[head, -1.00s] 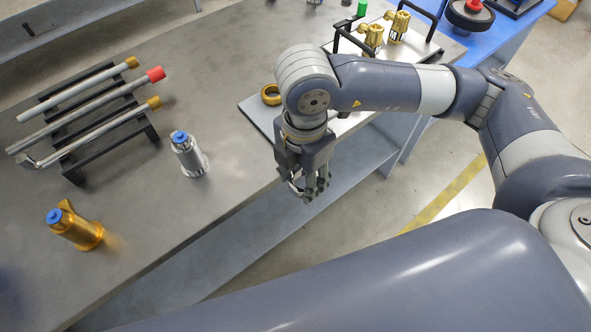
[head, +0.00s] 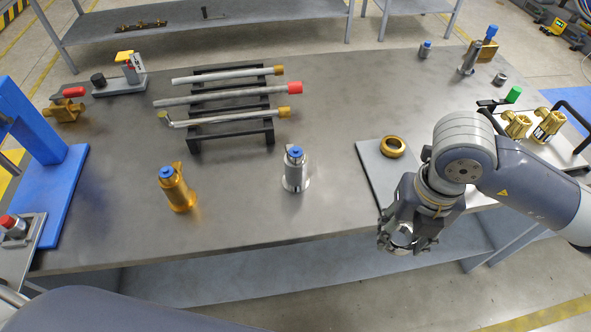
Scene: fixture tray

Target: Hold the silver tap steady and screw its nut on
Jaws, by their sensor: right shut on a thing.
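My right gripper (head: 402,243) is to the right of the tap and nearer the front, off the table's front edge and well apart from the tap. It is shut on a silver ring, which looks like the nut (head: 402,234); the fingers partly hide it. My left gripper is not in view, and nothing touches the tap.
A gold tap (head: 176,190) stands left of the silver one. A gold nut (head: 393,147) lies on a grey plate (head: 372,170). A black rack (head: 233,140) with several rods stands behind. A blue fixture (head: 50,190) is at the left. The table between the taps is clear.

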